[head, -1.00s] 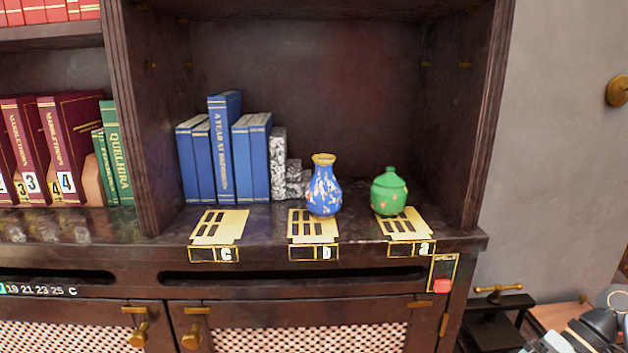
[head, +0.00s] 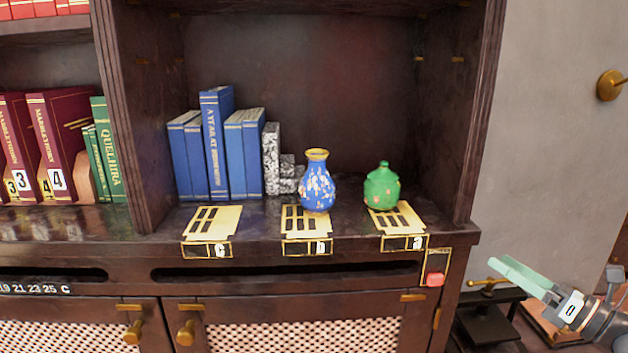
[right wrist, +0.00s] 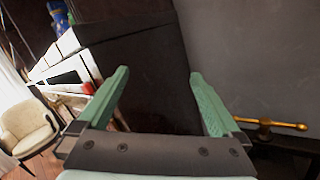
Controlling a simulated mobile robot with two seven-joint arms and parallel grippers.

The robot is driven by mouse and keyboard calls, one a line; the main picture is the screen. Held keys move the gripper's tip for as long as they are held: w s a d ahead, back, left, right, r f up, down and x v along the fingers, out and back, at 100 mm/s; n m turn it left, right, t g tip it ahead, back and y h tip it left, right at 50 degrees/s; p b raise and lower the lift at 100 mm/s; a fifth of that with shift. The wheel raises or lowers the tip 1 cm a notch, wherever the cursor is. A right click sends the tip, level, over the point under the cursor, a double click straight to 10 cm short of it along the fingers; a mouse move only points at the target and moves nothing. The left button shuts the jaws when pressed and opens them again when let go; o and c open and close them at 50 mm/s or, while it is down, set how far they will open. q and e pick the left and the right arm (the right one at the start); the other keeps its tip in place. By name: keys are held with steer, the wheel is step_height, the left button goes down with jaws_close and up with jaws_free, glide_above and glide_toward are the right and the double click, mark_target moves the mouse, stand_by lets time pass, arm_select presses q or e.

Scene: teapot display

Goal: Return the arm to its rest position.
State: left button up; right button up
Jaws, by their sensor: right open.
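My right gripper (head: 522,277) is at the lower right of the head view, off the right end of the cabinet and apart from it. In the right wrist view its two green fingers (right wrist: 160,85) stand wide apart with nothing between them. My left gripper is not in view. A blue flowered vase (head: 318,185) with a gold rim stands upright on the shelf at plate b (head: 292,222). A green lidded jar (head: 381,188) stands upright at plate a (head: 411,222). Plate c (head: 214,220) is bare.
Blue books (head: 214,150) and a grey stone bookend (head: 271,160) stand left of the vase. A red button (head: 435,280) sits on the cabinet's right front corner. A brass handle (right wrist: 270,124) is right of my gripper in the wrist view, which also shows a chair (right wrist: 28,130).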

steer(key=w+d+m+t+h, duration=0.4)
steer(key=d+m+h, duration=0.65)
steer(key=m, duration=0.85)
steer(key=s+d+f+m+g+h, duration=0.1)
steer(key=d+f+m+g+h, duration=0.55)
steer(key=m, duration=0.65)
steer(key=s+a+f+y, duration=0.1)
steer(key=s+a+f, duration=0.2)
steer(key=a+f, duration=0.3)
steer(key=s+a+f+g+y, duration=0.1)
steer(key=s+a+f, duration=0.3)
steer(key=f, duration=0.5)
steer(key=s+a+f+m+y, duration=0.1)
steer(key=s+a+f+y, duration=0.2)
steer(key=a+f, duration=0.5)
steer(key=shift+s+a+f, duration=0.1)
steer(key=shift+s+f, duration=0.15)
steer(key=shift+s, duration=0.3)
steer(key=s+a+f+m+g+y, duration=0.1)
steer(key=s+a+f, duration=0.3)
steer(key=s+a, duration=0.5)
steer(key=s+a+f+m+g+y, duration=0.2)
steer(key=s+a+f, duration=0.2)
steer(key=s+a, duration=0.6)
steer(key=shift+s+a+f, duration=0.15)
steer(key=shift+s+a, duration=0.1)
steer(key=shift+a, duration=0.15)
steer(key=shift+g, duration=0.25)
